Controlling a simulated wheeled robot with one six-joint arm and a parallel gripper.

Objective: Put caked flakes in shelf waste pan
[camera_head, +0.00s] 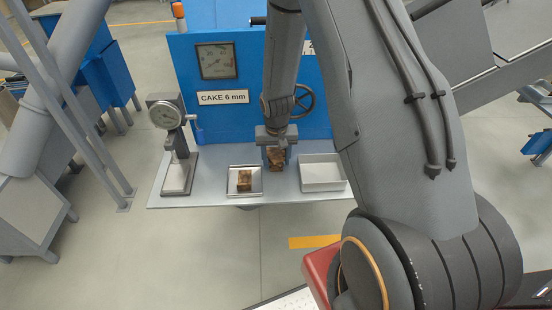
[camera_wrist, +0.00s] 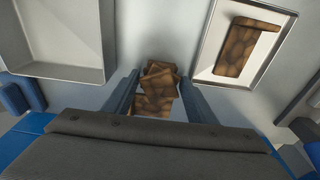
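The caked flakes (camera_head: 276,157) are a brown mottled clump of stacked pieces, between the fingers of my gripper (camera_head: 276,150), just above or at the shelf. In the wrist view the clump (camera_wrist: 156,88) fills the gap between the two fingers of my gripper (camera_wrist: 158,92), which look closed on its sides. Whether its underside touches the shelf cannot be told. An empty, walled whitish pan (camera_head: 323,185) stands on the shelf to the right; it is at the upper left of the wrist view (camera_wrist: 60,72). No label shows on it.
A shallow tray (camera_head: 231,191) holding a brown block (camera_head: 244,180) stands left of my gripper. A dial gauge on a stand (camera_head: 165,115) is at the left end of the grey shelf (camera_head: 213,200). Behind stands a blue panel with a handwheel (camera_head: 303,100) and a "CAKE 6 mm" sign (camera_head: 223,97).

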